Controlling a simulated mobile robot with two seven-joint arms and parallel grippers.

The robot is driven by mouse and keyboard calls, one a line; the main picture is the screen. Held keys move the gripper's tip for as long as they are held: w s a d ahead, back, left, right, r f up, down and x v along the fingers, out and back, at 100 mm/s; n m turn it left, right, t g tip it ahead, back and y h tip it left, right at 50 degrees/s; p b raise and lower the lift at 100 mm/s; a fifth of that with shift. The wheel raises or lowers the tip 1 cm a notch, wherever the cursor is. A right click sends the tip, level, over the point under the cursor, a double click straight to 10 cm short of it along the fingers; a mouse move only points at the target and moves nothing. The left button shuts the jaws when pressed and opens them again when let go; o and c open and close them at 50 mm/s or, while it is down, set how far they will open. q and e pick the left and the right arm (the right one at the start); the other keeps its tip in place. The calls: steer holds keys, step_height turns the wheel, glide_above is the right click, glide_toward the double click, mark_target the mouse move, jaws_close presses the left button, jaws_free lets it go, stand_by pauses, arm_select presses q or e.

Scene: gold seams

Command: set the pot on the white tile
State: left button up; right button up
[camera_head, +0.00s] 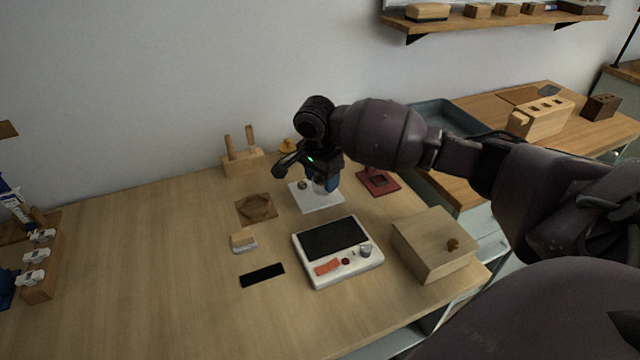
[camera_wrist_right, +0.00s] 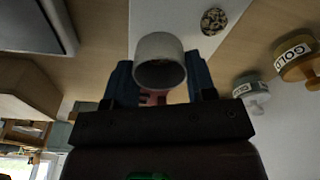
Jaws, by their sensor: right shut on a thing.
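The white tile (camera_head: 316,204) lies flat on the wooden table, and part of it shows in the right wrist view (camera_wrist_right: 180,18). My right gripper (camera_head: 321,188) is over the tile. Its blue fingers (camera_wrist_right: 160,82) are shut on a small pale grey cylindrical pot (camera_wrist_right: 159,47). In the head view the pot is mostly hidden by the fingers. I cannot tell whether its base touches the tile. A small speckled disc (camera_head: 302,185) lies on the tile, and it also shows in the wrist view (camera_wrist_right: 214,21). My left gripper is not in view.
A white tray with a dark pad (camera_head: 300,262) stands in front of the tile. A red stand (camera_head: 378,182) and a gold-labelled jar (camera_wrist_right: 296,60) are nearby.

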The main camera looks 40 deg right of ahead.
steer(key=shift+f, duration=0.95)
steer(key=shift+r, duration=0.1)
steer(key=o, duration=0.6)
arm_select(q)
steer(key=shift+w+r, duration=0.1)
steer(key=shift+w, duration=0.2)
